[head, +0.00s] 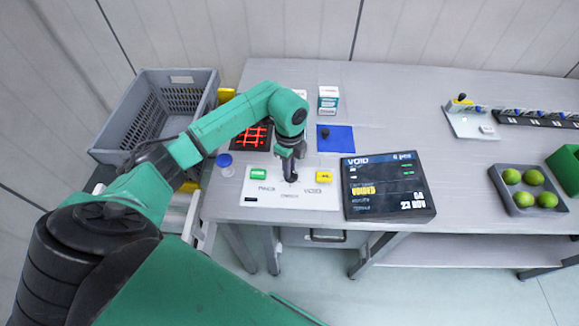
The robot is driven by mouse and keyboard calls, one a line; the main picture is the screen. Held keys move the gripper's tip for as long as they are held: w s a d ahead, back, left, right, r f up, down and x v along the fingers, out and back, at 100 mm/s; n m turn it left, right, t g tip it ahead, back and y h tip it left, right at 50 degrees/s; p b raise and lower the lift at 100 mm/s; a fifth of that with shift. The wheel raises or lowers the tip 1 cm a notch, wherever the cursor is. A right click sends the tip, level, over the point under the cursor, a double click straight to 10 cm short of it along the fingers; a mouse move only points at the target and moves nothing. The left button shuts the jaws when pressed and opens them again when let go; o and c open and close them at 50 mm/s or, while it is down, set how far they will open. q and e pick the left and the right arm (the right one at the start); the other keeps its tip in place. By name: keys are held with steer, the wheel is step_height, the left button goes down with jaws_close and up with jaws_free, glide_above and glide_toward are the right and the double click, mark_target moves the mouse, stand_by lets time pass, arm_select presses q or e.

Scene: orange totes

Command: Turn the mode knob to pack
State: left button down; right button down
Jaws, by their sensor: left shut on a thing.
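The white control panel (320,191) lies flat near the table's front edge, with printed labels too small to read surely. The dark mode knob (291,178) stands in its middle, mostly hidden by my left gripper (289,172). The gripper points down from above and is shut on the knob. Which label the knob points to cannot be made out. A green button (258,173) sits left of the knob and a yellow button (324,176) sits right of it. My right gripper is not in view.
A dark display (388,186) reading VOID stands right of the panel. Behind are a red-lit grid (252,136), a blue pad (335,139) and a small white box (328,99). A grey crate (203,80) is at left; a tray (503,197) of green fruit at right.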

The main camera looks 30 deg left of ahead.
arm_select(q)
steer(key=shift+w+m+b, duration=0.1)
steer(key=shift+m+b, duration=0.6)
steer(key=shift+m, duration=0.3)
steer(key=m+b, duration=0.2)
steer(key=m, duration=0.2)
steer(key=shift+w, duration=0.1)
steer(key=m+b, duration=0.2)
steer(key=m, duration=0.2)
steer(key=shift+d, duration=0.1)
steer(key=m+b, duration=0.2)
steer(key=m, duration=0.1)
steer(key=shift+w+d+m, duration=0.1)
steer(key=shift+m, duration=0.3)
steer(key=m+b, duration=0.2)
steer(key=m, duration=0.3)
steer(key=shift+d, duration=0.1)
steer(key=shift+r+m+b, duration=0.1)
steer(key=shift+m+b, duration=0.75)
steer(key=shift+m, duration=1.65)
